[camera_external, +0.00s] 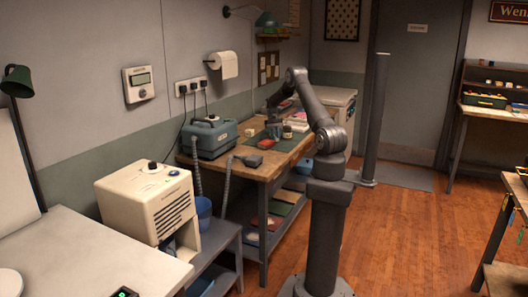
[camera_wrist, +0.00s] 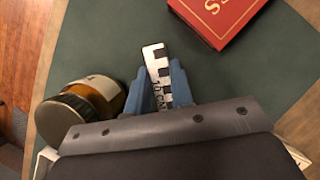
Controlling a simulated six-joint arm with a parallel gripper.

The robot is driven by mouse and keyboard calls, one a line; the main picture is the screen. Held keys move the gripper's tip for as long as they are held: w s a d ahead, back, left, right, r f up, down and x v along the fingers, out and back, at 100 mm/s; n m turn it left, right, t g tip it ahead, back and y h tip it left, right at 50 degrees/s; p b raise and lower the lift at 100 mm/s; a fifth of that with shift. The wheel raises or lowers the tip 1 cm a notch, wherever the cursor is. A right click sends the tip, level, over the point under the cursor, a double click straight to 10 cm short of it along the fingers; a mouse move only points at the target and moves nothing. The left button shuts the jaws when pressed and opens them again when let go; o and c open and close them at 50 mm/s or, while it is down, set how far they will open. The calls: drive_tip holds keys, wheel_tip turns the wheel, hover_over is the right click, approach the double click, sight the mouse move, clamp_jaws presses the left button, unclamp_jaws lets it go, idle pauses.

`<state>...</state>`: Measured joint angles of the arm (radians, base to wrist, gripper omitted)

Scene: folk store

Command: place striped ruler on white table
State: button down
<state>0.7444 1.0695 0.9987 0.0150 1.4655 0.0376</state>
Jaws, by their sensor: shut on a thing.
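The striped ruler (camera_wrist: 154,58), white with black blocks, stands between the blue fingers of my gripper (camera_wrist: 160,76) in the wrist view. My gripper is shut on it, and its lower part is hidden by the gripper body. In the external view my gripper (camera_external: 274,130) is low over the green mat (camera_external: 254,132) on the wooden workbench; the ruler is too small to make out there. I cannot tell whether the ruler touches the mat. The white table (camera_external: 75,245) is in the left foreground, well away from my gripper.
An amber jar (camera_wrist: 100,92) stands close left of my gripper, and a red box (camera_wrist: 218,18) lies beyond it. A blue-grey machine (camera_external: 210,138) sits on the bench. A cream machine (camera_external: 150,200) stands beside the white table, which has a plate (camera_external: 10,282) and a small black device (camera_external: 124,292).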

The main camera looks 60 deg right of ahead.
wheel_tip(320, 180, up, 28)
drive_tip(key=w+a+f+m, duration=0.1)
drive_tip(key=w+a, duration=1)
drive_tip(key=a, duration=0.4)
drive_tip(key=w+a+f+m, duration=0.1)
drive_tip(key=w+a, duration=1)
drive_tip(key=a, duration=0.5)
drive_tip(key=w+a+m+t+y, duration=0.1)
drive_tip(key=w+a+m+t, duration=0.15)
drive_tip(key=a, duration=3.35)
drive_tip(key=s+a+m, duration=0.1)
drive_tip(key=s+a, duration=0.4)
drive_tip(key=a, duration=0.8)
drive_tip(key=m, duration=0.3)
hover_over(154, 282)
drive_tip(key=w+d, duration=0.1)
drive_tip(key=d, duration=0.1)
drive_tip(key=shift+t, duration=0.35)
wheel_tip(154, 282, down, 16)
drive_tip(key=shift+d+f, duration=0.1)
drive_tip(key=shift+d, duration=0.05)
drive_tip(key=shift+s+a+f, duration=0.25)
drive_tip(key=shift+s+a, duration=0.2)
drive_tip(key=shift+f, duration=2)
